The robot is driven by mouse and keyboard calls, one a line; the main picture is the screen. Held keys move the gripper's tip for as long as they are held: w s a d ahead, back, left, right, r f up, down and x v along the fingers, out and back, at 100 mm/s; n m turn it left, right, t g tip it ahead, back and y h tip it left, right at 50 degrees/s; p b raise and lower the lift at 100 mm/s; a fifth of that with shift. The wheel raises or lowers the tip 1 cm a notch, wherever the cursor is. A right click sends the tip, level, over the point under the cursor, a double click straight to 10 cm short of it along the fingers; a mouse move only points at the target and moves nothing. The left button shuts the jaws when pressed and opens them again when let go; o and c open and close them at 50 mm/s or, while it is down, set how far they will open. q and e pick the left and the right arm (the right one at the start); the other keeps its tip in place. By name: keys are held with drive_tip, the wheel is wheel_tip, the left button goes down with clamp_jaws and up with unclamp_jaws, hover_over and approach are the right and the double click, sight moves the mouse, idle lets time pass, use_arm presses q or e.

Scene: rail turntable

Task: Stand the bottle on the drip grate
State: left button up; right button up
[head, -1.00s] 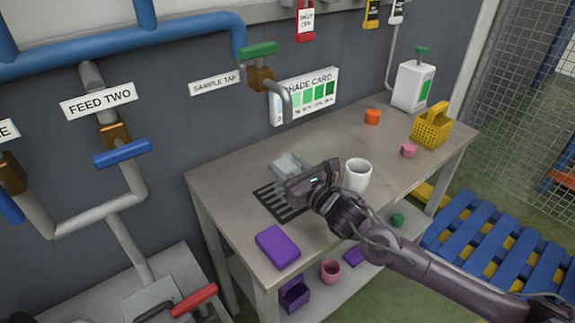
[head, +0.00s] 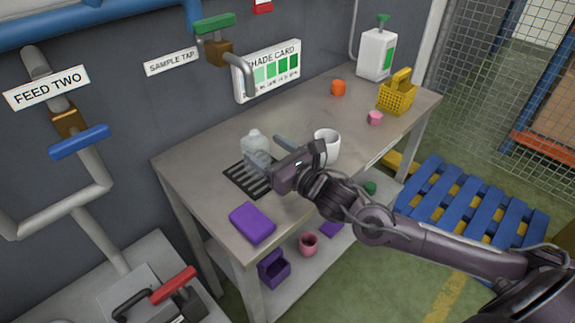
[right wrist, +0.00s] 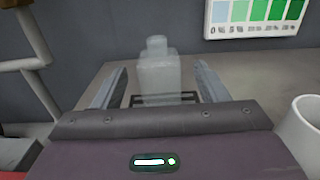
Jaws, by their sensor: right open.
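The bottle (head: 254,150) is pale and translucent. It stands upright at the back part of the dark slatted drip grate (head: 238,178) on the bench. In the right wrist view the bottle (right wrist: 158,77) shows between and beyond the fingers, with grate bars (right wrist: 150,101) in front of its base. My right gripper (head: 268,149) is open, low on the front side of the bottle, with a gap on both sides in the wrist view (right wrist: 160,82). The gripper hides part of the grate in the head view. My left gripper is not in view.
A white mug (head: 327,144) stands close to the right of my right gripper. A purple block (head: 252,223) lies at the bench's front left. The sample tap spout (head: 247,75) hangs above the back. An orange cap, pink piece and yellow basket (head: 397,97) are farther right.

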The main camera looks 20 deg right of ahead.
drive_tip(key=v, duration=0.7)
drive_tip(key=shift+s+r+b, duration=0.1)
drive_tip(key=shift+s+b, duration=0.2)
